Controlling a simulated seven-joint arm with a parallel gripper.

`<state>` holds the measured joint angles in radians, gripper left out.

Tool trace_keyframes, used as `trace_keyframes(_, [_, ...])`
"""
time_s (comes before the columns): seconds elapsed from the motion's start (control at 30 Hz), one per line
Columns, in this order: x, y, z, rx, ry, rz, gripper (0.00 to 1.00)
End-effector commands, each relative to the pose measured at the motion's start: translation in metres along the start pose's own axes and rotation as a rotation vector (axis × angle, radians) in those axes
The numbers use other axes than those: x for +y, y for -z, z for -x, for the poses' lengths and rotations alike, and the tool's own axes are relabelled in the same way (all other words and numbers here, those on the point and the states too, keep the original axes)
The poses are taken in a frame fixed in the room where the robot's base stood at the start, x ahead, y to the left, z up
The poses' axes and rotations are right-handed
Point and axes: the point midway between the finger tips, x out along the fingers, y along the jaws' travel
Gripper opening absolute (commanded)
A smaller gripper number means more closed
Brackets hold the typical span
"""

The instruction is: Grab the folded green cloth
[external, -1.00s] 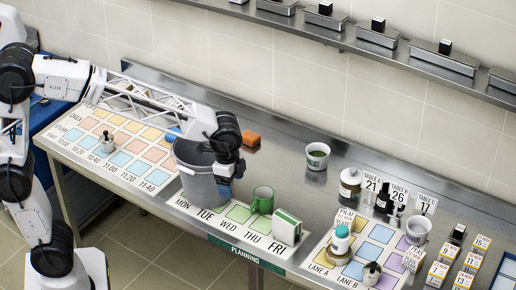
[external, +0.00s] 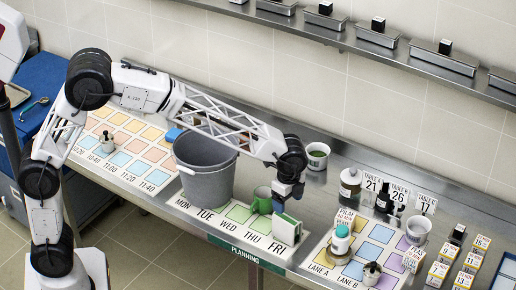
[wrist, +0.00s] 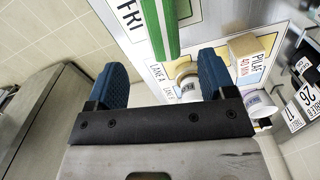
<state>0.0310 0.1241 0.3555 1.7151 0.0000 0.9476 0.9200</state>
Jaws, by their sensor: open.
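The folded green cloth (external: 287,230), green with white bands, stands upright on the planning board near FRI. Its top is partly hidden by my gripper in the external view. In the wrist view the cloth (wrist: 160,28) lies ahead of the fingertips, roughly centred between the two blue fingers. My gripper (external: 288,200) is above the cloth, close to its top, and is open and empty. In the wrist view my gripper (wrist: 163,72) shows its fingers spread wide; I cannot tell whether either touches the cloth.
A green mug (external: 262,200) stands just left of the cloth. A turquoise-lidded bottle (external: 341,240) is to the right on the lane board. A white cup (external: 318,157) stands behind my gripper.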

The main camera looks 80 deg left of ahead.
Motion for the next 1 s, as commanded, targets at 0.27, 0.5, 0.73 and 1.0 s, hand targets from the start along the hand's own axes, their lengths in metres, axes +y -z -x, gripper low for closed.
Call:
trace_keyframes(0.27, [0.0,0.0,-0.001,0.0,0.0,0.001,0.77])
trace_keyframes(0.5, [0.0,0.0,-0.017,-0.001,-0.001,0.001,0.77])
trace_keyframes(0.73, [0.0,0.0,-0.025,0.001,0.001,0.001,0.77])
trace_keyframes(1.0, [0.0,0.0,-0.026,0.0,0.0,0.002,0.77])
